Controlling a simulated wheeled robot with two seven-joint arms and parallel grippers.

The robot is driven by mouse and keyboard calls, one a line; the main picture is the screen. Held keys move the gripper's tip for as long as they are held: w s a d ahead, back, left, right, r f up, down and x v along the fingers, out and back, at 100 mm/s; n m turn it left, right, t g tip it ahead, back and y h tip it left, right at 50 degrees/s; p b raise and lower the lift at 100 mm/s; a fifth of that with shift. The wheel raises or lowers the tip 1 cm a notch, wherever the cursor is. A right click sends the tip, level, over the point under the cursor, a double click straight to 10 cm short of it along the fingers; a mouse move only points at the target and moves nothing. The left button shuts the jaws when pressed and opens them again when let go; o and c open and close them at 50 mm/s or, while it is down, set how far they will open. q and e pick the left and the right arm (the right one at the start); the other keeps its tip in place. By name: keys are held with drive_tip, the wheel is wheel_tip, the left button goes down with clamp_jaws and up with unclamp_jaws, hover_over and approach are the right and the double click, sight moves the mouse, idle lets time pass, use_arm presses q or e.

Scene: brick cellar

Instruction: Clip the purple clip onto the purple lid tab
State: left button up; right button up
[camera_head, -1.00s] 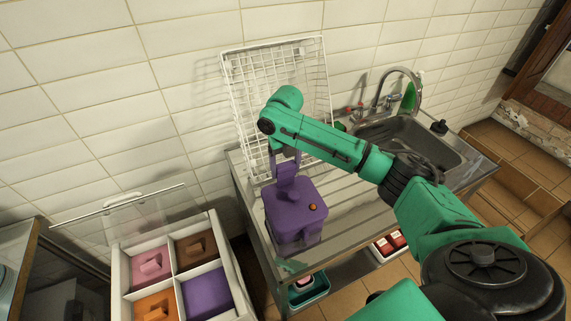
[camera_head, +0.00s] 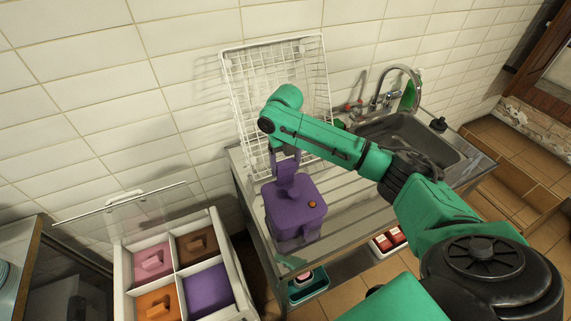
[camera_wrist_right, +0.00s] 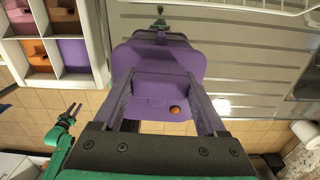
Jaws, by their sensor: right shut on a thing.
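A purple box with a purple lid (camera_head: 294,203) stands upright on the ribbed metal drainboard; a small orange-brown knob (camera_head: 313,204) sits on its lid. My right gripper (camera_head: 285,172) points down at the lid's wall-side edge. In the right wrist view its two fingers are spread around a purple piece that looks like the purple clip (camera_wrist_right: 165,77), right over the lid. Purple on purple, I cannot tell whether the clip touches the lid, and I cannot pick out the lid tab. My left gripper (camera_wrist_right: 71,113) is open and empty, away from the box in the wrist view.
A white wire rack (camera_head: 285,80) leans on the tiled wall behind the box. A sink (camera_head: 412,135) with a tap is to the right. A white divided crate (camera_head: 235,262) with pink, brown, orange and purple contents is left. The drainboard right of the box looks clear below my arm.

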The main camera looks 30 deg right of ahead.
sight(286, 174)
drive_tip(key=shift+p, duration=0.5)
idle(0.5)
drive_tip(key=shift+r, duration=0.1)
drive_tip(key=shift+f+b, duration=0.65)
drive_tip(key=shift+f, duration=1.45)
drive_tip(key=o, duration=1.2)
drive_tip(key=shift+o, duration=0.2)
